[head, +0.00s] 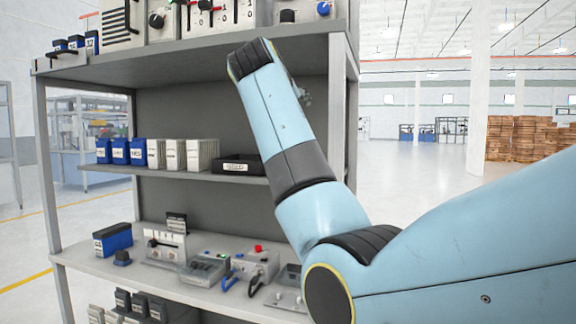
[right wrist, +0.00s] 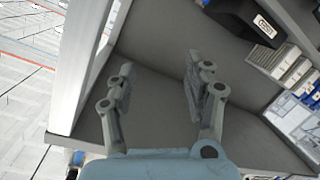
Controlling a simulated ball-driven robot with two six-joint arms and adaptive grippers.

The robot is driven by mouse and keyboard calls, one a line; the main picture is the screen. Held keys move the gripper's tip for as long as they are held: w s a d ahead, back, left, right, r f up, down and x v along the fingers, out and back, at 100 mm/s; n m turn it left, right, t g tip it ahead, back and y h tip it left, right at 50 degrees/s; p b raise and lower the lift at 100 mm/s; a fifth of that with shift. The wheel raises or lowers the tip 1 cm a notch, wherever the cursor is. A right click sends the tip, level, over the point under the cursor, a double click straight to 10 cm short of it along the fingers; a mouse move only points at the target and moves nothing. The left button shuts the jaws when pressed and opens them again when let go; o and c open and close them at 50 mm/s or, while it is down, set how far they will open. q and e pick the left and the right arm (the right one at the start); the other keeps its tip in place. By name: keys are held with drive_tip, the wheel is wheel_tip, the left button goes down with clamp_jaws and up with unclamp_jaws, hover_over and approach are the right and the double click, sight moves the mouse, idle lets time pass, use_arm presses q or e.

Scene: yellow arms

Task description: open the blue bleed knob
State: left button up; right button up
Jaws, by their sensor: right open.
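A small blue knob (head: 323,8) sits on the light panel at the right end of the top shelf, beside a black knob (head: 288,15). Its top is near the frame edge. It is the only clearly blue knob I make out, but I cannot tell its setting. My right gripper (right wrist: 160,78) is open and empty in the right wrist view, its two grey fingers spread in front of bare grey shelf surfaces. In the head view it is mostly hidden behind my light blue right arm. The blue knob is not visible in the right wrist view. My left gripper is out of view.
The grey shelf rack (head: 343,130) has several levels. A black labelled box (head: 238,165) and white and blue boxes stand on the middle shelf. The lower shelf holds panels, a red button (head: 258,248) and a blue box (head: 113,239). Open floor lies right of the rack.

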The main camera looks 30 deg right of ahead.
wheel_tip(320, 180, down, 12)
drive_tip(key=w+n+y+b, duration=0.1)
drive_tip(key=shift+a+n+g+b, duration=0.15)
drive_tip(key=shift+n+g+b, duration=0.15)
idle(0.3)
